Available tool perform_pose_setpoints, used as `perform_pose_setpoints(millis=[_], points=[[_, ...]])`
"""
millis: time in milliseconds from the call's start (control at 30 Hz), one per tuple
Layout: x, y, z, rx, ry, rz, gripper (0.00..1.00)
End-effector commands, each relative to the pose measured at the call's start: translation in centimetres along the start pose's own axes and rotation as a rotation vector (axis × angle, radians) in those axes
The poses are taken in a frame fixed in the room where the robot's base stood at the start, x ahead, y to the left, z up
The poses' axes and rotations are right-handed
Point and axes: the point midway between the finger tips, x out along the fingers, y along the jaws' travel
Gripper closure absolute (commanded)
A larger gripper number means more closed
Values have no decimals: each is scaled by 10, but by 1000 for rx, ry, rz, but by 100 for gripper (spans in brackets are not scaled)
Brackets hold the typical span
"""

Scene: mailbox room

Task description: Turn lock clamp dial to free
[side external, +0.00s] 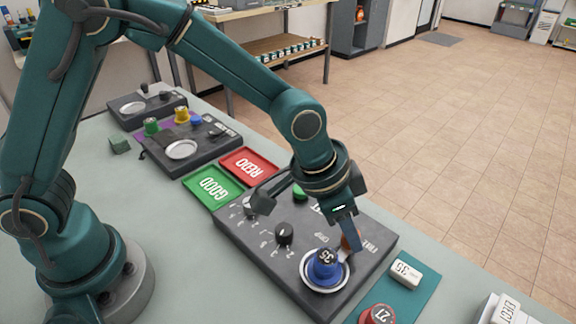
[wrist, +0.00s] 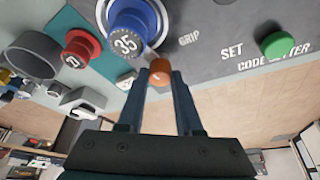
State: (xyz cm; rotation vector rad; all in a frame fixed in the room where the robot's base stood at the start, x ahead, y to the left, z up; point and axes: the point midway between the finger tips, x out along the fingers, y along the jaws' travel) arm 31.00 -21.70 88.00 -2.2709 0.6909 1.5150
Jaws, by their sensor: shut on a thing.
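The clamp dial shows as an orange knob (wrist: 160,71) on a short grey arm beside the round metal cup, close to the word GRIP in the wrist view. My gripper (wrist: 161,82) is shut on this orange knob, with one finger on each side. In the side external view my gripper (side external: 351,236) points down at the right part of the dark panel (side external: 262,262) and partly hides the knob. A blue cylinder marked 35 (side external: 324,266) stands upright in the metal cup (side external: 309,276); it also shows in the wrist view (wrist: 127,28).
A black dial (side external: 284,233) and a green button (side external: 299,192) are on the same panel. Red REDO (side external: 236,157) and green GOOD (side external: 226,200) trays lie behind it.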

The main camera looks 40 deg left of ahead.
Motion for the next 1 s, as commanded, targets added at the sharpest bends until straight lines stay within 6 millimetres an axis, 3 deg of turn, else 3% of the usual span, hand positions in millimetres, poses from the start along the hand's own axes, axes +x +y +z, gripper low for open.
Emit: perform_pose_setpoints(millis=[1000], points=[[1,6,-2,-863,-1,-359,100]])
